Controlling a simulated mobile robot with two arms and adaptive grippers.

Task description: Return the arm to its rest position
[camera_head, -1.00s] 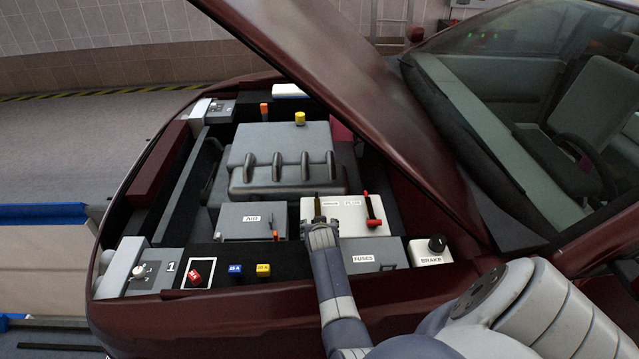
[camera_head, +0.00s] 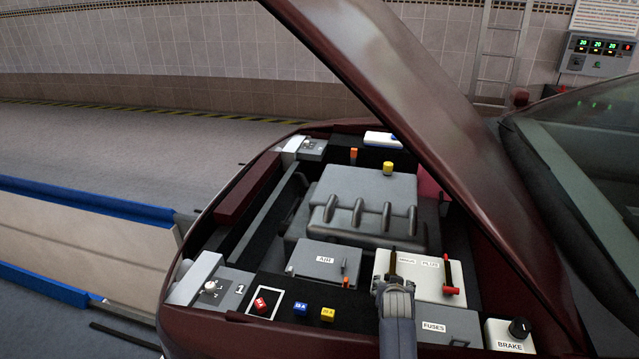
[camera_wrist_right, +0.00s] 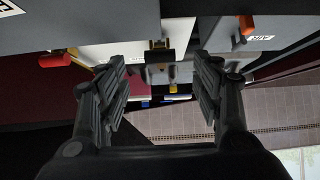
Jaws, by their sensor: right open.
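My right gripper (camera_head: 393,287) is at the front of the white box (camera_head: 420,289) in the car's engine bay. The box has a red lever (camera_head: 450,279) on its right side and a slim dark upright piece (camera_head: 394,262) near its left edge. In the right wrist view, my right gripper (camera_wrist_right: 160,70) has its two fingers spread wide apart. A dark piece with a yellowish top (camera_wrist_right: 160,48) shows between and beyond the fingers, and nothing is gripped. My left gripper is not in view.
The raised dark red hood (camera_head: 400,85) slants over the bay's right side. A grey FUSES box (camera_head: 450,328) and a BRAKE box with a black knob (camera_head: 518,327) lie to the right. A grey AIR box (camera_head: 318,262) is to the left.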

